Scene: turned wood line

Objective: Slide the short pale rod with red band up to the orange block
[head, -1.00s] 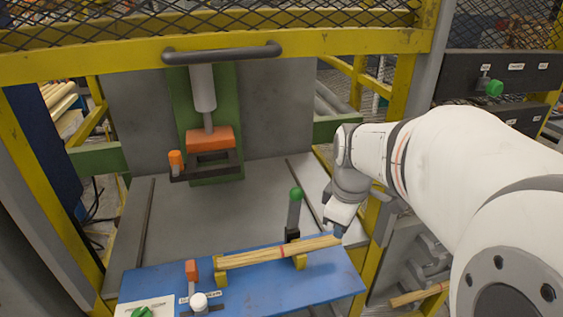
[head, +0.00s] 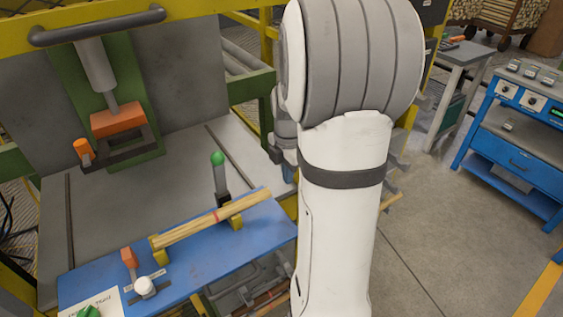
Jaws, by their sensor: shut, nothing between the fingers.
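The short pale wooden rod with a red band (head: 200,224) lies across two yellow rests on a blue plate (head: 215,262). Its right end overhangs the right rest. Its left end is at the left rest. An upright orange block (head: 128,257) stands on the plate left of that rest, with a small gap to the rod. My gripper (head: 289,172) is partly in view right of the rod's right end, apart from it in the picture. My arm hides much of it. It is shut and empty.
A green-knobbed lever (head: 220,178) stands just behind the rod. A white knob (head: 145,287) sits in front of the orange block. A press with an orange head (head: 117,119) and a grey bar handle is behind. A blue cabinet (head: 515,140) stands far right, with clear floor before it.

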